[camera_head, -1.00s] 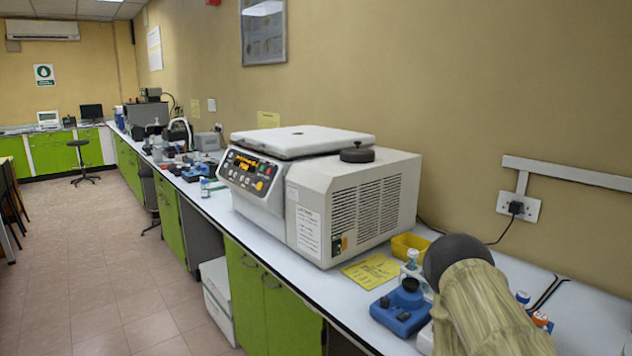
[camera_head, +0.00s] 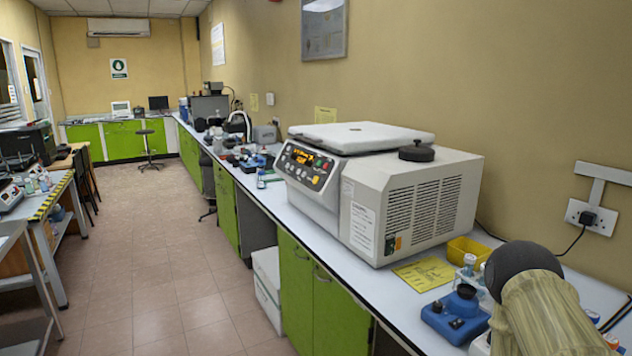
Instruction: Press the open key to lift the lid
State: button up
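The centrifuge (camera_head: 400,200) stands on the white bench to the right of centre. Its flat white lid (camera_head: 360,137) is down on the body. A black round knob (camera_head: 417,151) sits on top of the housing. The angled control panel (camera_head: 305,166) on its left front has a lit orange display and several small coloured keys; their labels are too small to read, so I cannot tell which is the open key. Part of my arm shows at the lower right. My gripper is not in view.
A blue mixer (camera_head: 455,316), a yellow paper (camera_head: 424,274) and a yellow tray (camera_head: 466,250) lie on the bench right of the centrifuge. Small bottles and instruments stand farther along it. The tiled floor (camera_head: 150,290) is clear; a side table (camera_head: 55,210) stands at left.

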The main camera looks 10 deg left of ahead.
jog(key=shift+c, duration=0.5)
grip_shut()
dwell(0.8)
